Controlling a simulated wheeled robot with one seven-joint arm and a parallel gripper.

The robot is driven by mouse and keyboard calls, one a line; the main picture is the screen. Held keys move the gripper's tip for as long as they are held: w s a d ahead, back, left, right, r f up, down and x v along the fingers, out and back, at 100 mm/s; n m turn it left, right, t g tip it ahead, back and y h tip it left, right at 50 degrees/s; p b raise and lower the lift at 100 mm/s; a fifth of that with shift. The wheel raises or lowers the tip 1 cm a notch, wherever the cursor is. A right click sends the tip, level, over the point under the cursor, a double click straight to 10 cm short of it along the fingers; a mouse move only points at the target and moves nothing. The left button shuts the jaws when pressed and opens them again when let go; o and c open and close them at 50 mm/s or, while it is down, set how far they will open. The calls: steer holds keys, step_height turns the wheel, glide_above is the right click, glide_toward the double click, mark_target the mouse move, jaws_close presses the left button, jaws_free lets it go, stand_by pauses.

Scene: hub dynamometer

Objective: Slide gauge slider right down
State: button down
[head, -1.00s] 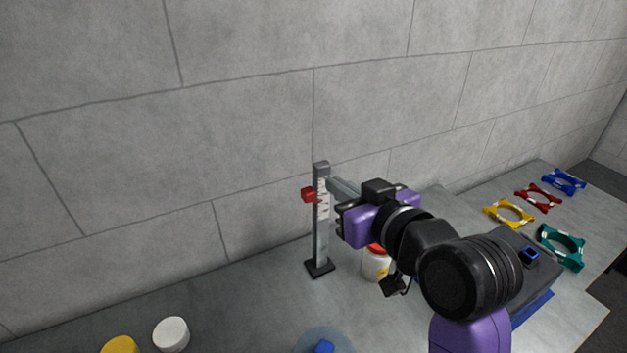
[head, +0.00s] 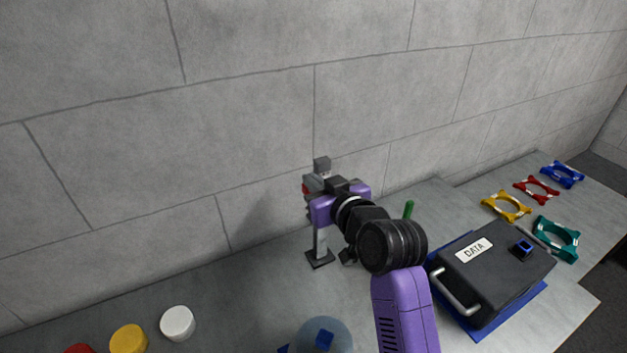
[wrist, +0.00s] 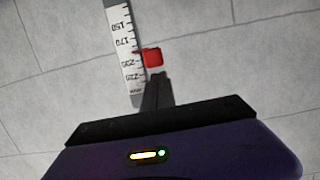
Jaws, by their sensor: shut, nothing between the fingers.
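The gauge (head: 321,245) is an upright post on a dark foot, standing on the bench near the wall. In the wrist view its white scale (wrist: 124,50) with printed numbers shows, with the red slider (wrist: 152,58) beside it. In the head view only a sliver of the red slider (head: 305,188) shows, near the upper part of the post; my gripper hides the rest. My gripper (wrist: 153,88) is shut and empty, its fingertips right at the red slider. I cannot tell whether they touch it. In the head view my gripper (head: 312,189) covers the middle of the post.
A black DATA case (head: 495,270) lies on a blue mat to the right. White (head: 177,323) and yellow (head: 128,339) caps sit front left.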

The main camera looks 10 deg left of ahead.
steer(key=shift+f, duration=0.25)
